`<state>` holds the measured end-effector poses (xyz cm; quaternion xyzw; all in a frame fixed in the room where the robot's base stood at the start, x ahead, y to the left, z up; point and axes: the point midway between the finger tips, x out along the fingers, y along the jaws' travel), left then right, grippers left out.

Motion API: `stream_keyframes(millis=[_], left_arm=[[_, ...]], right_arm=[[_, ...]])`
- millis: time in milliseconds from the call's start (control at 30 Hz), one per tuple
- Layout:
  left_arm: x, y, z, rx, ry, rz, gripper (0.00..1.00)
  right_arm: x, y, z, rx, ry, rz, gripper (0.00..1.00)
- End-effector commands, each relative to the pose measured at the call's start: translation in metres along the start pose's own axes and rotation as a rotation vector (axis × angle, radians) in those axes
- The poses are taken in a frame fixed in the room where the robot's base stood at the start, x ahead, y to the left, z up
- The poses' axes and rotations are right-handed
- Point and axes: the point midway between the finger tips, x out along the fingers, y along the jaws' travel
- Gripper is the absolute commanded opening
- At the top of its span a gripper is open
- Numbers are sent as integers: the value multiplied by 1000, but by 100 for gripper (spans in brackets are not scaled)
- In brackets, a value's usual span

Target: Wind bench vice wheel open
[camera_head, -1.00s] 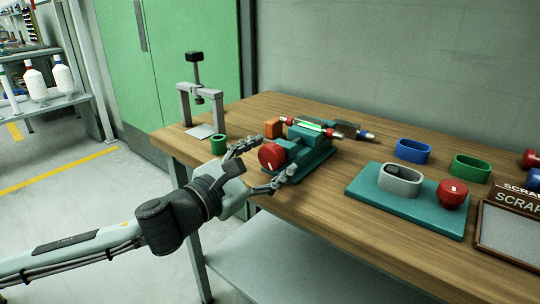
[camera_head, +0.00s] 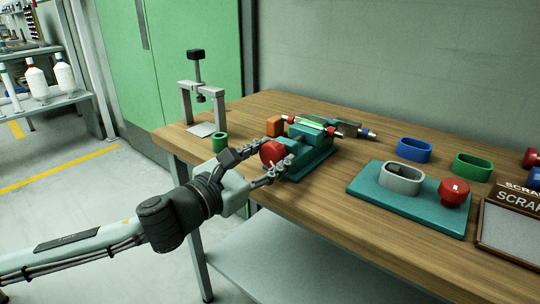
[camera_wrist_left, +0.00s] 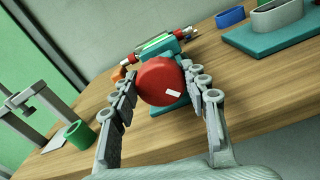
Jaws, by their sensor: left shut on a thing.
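The teal bench vice (camera_head: 312,158) stands near the front edge of the wooden bench. Its round red wheel (camera_head: 272,153) faces my left arm. My left gripper (camera_head: 274,160) is shut on the red wheel, one finger on each side of its rim. In the left wrist view the wheel (camera_wrist_left: 161,82) sits between the two fingers, with a white mark on its lower right face. A rod with a glowing green middle and red ends (camera_head: 311,125) lies across the top of the vice. My right gripper is not in view.
A grey press frame (camera_head: 186,104) and green ring (camera_head: 219,143) stand left of the vice. An orange block (camera_head: 274,126) is behind the wheel. To the right are a teal base (camera_head: 375,200) with a grey oval holder and red knob, blue and green oval rings, and a scrap tray (camera_head: 512,234).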

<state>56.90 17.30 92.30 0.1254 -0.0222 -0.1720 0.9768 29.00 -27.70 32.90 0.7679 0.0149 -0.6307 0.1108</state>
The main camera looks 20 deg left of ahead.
Motion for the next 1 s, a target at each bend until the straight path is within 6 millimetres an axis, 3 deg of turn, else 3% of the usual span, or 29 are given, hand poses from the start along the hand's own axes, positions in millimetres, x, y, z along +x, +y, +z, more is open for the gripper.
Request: stream_keyframes(millis=[1000], left_arm=[[0, 2, -1, -958, -1, 0, 16]], right_arm=[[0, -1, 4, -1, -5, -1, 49]])
